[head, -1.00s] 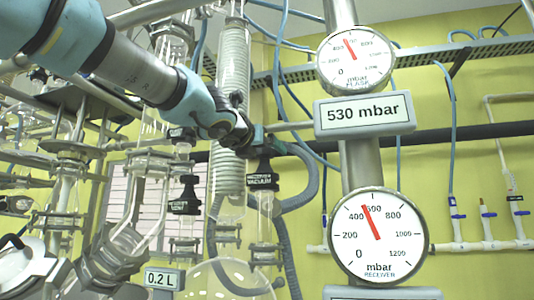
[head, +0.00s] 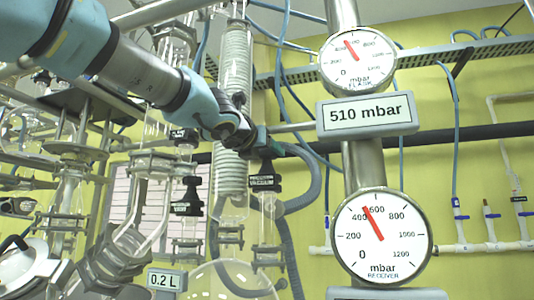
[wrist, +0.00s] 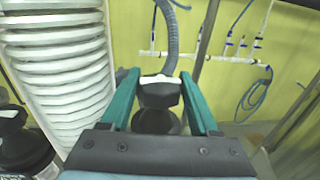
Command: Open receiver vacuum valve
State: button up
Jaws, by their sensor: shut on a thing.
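The receiver vacuum valve (head: 264,183) is a black knob with a small black-and-white label, on a vertical glass tube right of the coiled condenser. My gripper (head: 258,142) reaches it from the upper left, at its top. In the wrist view, the gripper's two teal fingers (wrist: 160,82) stand on either side of the black knob (wrist: 158,97) and are shut on it. The round receiver gauge (head: 381,237) has its red needle between 400 and 600 mbar. The knob's exact turn angle cannot be told.
Another black knob (head: 186,196) stands to the left. The coiled condenser (head: 233,120) is close beside my gripper, and a grey hose (head: 312,175) curves past on the right. The flask gauge (head: 357,57) stands above a display (head: 367,115) reading 510 mbar. Glassware crowds the left.

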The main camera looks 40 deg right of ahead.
jog(key=shift+f+n+t+y+b, duration=0.3)
jog(key=shift+t+b, duration=0.2)
jog(key=shift+b, duration=0.25)
